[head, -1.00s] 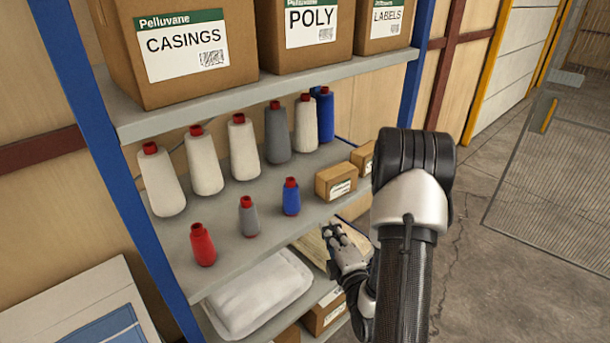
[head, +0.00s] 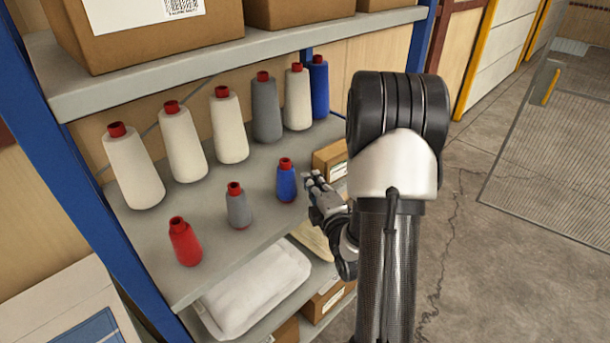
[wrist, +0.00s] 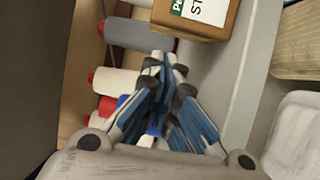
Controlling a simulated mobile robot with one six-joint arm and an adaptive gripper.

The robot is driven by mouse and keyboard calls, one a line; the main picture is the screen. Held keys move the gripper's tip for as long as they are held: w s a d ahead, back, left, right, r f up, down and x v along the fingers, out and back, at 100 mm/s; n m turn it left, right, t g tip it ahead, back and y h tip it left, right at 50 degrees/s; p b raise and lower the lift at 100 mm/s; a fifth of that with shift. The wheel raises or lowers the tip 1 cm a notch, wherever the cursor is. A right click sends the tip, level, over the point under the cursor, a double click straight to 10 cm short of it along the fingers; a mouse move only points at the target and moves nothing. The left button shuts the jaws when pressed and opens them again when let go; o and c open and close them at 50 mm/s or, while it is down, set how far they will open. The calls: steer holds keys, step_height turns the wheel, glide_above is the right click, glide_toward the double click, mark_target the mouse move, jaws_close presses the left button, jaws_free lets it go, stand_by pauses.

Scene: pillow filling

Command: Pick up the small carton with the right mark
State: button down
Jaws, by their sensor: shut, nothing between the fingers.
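A small brown carton (head: 329,157) with a white label stands on the middle shelf, partly hidden by my arm. In the wrist view a brown carton (wrist: 214,31) shows at the top edge, with a green-and-white label partly reading "ST"; the rest is cut off. I cannot tell whether its mark is the right one. My gripper (head: 311,178) is at the shelf's front edge, just right of the small blue spool and in front of the carton, apart from it. In the wrist view its fingers (wrist: 168,58) are together and empty.
Red (head: 185,242), grey (head: 239,207) and blue (head: 286,182) small spools stand left of my gripper on the middle shelf (head: 205,262). Tall spools stand behind. Large boxes (head: 150,40) sit above. A white bag (head: 255,285) and cartons (head: 327,302) lie below.

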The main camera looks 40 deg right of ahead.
mark_target(329, 170)
steer(key=x, duration=0.6)
steer(key=shift+w+d, duration=0.1)
steer(key=shift+w, duration=0.1)
steer(key=shift+s+d, duration=0.1)
steer(key=s+d+b, duration=0.1)
steer(key=b, duration=0.1)
steer(key=s+d+b, duration=0.2)
steer(key=shift+s+d+f, duration=0.1)
steer(key=shift+d, duration=0.25)
steer(key=shift+s+d, duration=0.3)
steer(key=shift+d, duration=0.05)
steer(key=shift+r, duration=0.2)
steer(key=shift+f, duration=0.1)
